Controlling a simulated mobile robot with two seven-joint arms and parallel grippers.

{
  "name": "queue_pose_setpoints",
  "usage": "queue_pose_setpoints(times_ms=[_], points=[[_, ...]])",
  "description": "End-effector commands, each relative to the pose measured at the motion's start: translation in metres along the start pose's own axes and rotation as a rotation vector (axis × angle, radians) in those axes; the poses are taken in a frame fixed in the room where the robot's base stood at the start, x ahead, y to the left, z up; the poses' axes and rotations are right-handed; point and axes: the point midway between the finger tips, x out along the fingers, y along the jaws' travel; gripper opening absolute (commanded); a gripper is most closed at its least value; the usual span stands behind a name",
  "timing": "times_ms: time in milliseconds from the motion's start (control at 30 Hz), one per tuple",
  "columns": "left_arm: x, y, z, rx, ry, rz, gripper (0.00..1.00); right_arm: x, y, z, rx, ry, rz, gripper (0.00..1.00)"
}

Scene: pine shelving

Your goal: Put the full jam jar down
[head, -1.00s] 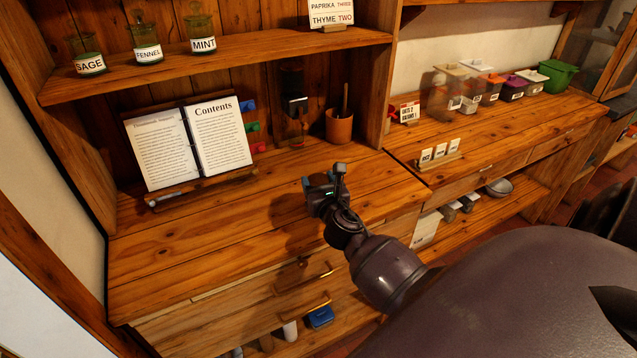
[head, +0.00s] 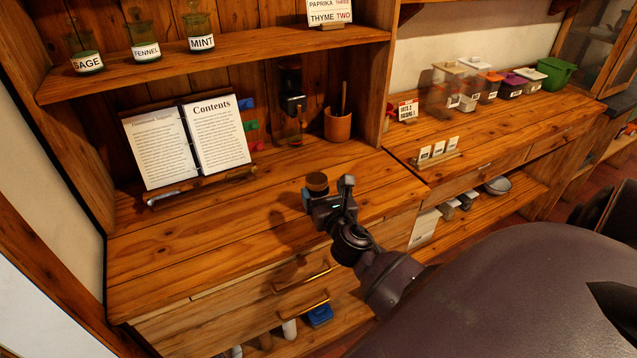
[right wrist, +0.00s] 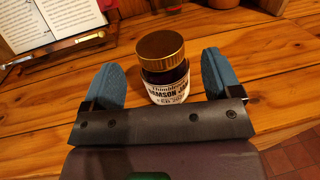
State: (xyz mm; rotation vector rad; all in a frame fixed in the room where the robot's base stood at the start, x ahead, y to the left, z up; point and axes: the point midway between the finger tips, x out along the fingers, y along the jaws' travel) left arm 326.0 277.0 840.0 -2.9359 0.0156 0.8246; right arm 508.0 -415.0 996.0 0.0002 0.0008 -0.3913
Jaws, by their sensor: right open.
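The jam jar (right wrist: 165,78) has a copper-coloured lid, dark contents and a white label with "DAMSON" on it. In the right wrist view it stands upright on the wooden counter between my two blue fingertips, with gaps on both sides. Its lower edge is partly hidden by the gripper body. In the head view its lid (head: 317,181) shows just beyond my right gripper (head: 330,192), near the counter's front. My right gripper (right wrist: 162,78) is open around the jar. My left gripper is out of view.
A recipe book (head: 188,143) on a stand is at the back left of the counter (head: 200,235). A terracotta pot (head: 337,126) and a glass container (head: 291,110) stand at the back. Card holders (head: 438,155) are on the counter to the right. The counter around the jar is clear.

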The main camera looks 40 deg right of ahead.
Motion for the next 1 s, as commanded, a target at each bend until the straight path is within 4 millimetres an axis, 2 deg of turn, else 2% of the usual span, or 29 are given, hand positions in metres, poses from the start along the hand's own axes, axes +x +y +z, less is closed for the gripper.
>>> queue_pose_setpoints(times_ms=[100, 300, 500, 600, 667, 767, 1000], points=[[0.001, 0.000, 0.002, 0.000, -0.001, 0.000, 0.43, -0.025, 0.000, -0.001, 0.001, 0.002, 0.001, 0.84], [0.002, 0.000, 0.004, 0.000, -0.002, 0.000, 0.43, -0.055, 0.000, -0.001, 0.001, 0.001, 0.000, 0.84], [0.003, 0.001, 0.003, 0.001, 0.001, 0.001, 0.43, -0.069, 0.000, 0.000, 0.006, 0.001, 0.000, 0.84], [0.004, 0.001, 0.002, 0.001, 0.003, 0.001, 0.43, -0.074, 0.001, -0.005, 0.066, 0.018, 0.004, 0.84], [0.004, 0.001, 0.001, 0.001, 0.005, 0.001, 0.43, -0.078, 0.002, -0.013, 0.154, 0.044, 0.007, 0.84], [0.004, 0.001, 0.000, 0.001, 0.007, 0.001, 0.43, -0.088, 0.006, -0.030, 0.393, 0.110, 0.010, 0.84], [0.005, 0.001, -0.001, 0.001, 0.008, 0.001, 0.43, -0.123, 0.020, -0.081, 1.139, 0.311, -0.067, 0.84]])
